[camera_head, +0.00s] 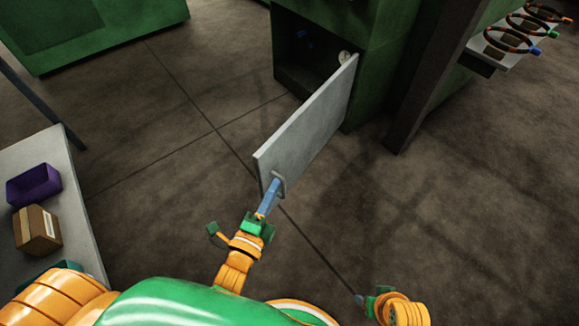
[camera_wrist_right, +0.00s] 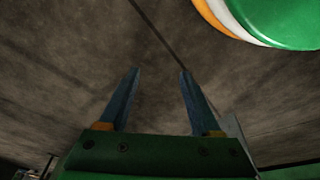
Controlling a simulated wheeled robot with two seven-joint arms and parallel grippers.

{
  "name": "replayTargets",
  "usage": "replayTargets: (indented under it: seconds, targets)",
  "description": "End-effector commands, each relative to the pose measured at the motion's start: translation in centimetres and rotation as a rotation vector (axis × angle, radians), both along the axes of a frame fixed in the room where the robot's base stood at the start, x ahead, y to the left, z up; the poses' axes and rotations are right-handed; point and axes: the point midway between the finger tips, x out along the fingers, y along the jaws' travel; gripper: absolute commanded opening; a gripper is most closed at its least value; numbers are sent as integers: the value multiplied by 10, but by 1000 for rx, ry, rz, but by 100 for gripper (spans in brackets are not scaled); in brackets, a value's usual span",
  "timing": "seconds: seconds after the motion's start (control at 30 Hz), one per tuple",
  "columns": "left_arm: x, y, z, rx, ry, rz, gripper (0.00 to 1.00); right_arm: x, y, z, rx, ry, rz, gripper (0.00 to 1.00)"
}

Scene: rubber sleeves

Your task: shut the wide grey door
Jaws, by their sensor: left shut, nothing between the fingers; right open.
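The wide grey door (camera_head: 310,122) stands swung open from a green cabinet (camera_head: 350,40), hinged at the cabinet's right side. A grey handle (camera_head: 280,184) sits near the door's free edge. My left gripper (camera_head: 272,190) is shut with nothing between its fingers, and its blue fingertips are at the handle. I cannot tell whether they touch it. My right gripper (camera_wrist_right: 155,95) is open and empty above bare floor. In the head view it is low at the right, away from the door.
A pale table (camera_head: 78,225) at the left bears a purple bin (camera_head: 34,185) and a cardboard box (camera_head: 37,230). A dark post (camera_head: 430,80) stands right of the cabinet. A shelf with ringed items (camera_head: 515,38) is at the upper right. The floor right of the door is clear.

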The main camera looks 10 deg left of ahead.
Motion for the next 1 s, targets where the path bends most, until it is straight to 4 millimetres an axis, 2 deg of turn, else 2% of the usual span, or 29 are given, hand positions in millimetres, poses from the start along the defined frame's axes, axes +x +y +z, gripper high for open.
replayTargets:
  seconds: [0.1, 0.33, 0.5, 0.6, 1.0]
  targets:
    - [27, -4, -1, -1, -4, -1, 0, 3, 1, 11, 3, -12, -1, 64]
    - [76, -10, -3, -2, -1, -1, 0, 3, 2, 44, 9, -35, 0, 64]
    - [85, 16, -2, 1, 4, -1, 0, 2, 2, 55, 10, -38, 0, 64]
    - [88, 24, -1, -1, 4, -1, 0, 1, 2, 59, 10, -41, 0, 64]
    - [89, 28, -1, -3, 4, -1, 0, 0, 2, 61, 11, -40, 1, 64]
